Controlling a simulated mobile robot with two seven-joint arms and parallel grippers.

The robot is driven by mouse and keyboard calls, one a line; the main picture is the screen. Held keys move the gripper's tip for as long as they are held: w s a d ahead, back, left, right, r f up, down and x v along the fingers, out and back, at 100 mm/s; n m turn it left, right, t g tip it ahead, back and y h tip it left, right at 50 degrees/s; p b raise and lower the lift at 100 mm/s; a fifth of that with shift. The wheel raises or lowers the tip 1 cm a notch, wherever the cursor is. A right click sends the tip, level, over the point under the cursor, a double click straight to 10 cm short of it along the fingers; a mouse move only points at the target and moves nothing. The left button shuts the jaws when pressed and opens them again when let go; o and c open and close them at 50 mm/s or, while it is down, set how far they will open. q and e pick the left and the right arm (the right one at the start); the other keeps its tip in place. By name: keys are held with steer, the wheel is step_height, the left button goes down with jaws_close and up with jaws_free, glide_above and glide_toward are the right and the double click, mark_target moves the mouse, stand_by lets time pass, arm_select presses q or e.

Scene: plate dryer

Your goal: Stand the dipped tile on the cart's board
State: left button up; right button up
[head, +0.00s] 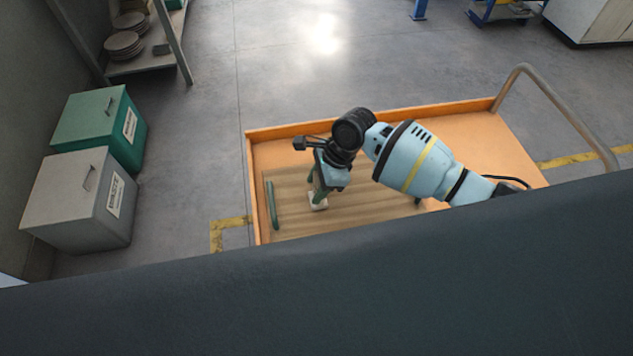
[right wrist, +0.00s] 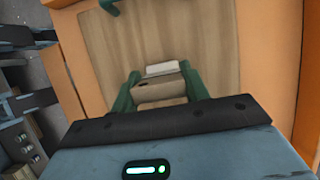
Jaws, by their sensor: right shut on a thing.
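My right gripper (head: 317,196) reaches down over the wooden board (head: 290,213) on the orange cart. My left gripper is not in view.
The cart (head: 375,119) has a low orange rim and a push handle (head: 563,102) at right. A green handle (head: 273,205) is on the board's left side. Green (head: 100,128) and grey (head: 80,200) bins stand left. A dark surface covers the foreground. Board around the tile looks clear.

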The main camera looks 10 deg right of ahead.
steer(key=o, duration=1)
steer(key=shift+o, duration=0.2)
steer(key=v, duration=1.2)
steer(key=shift+r, duration=0.1)
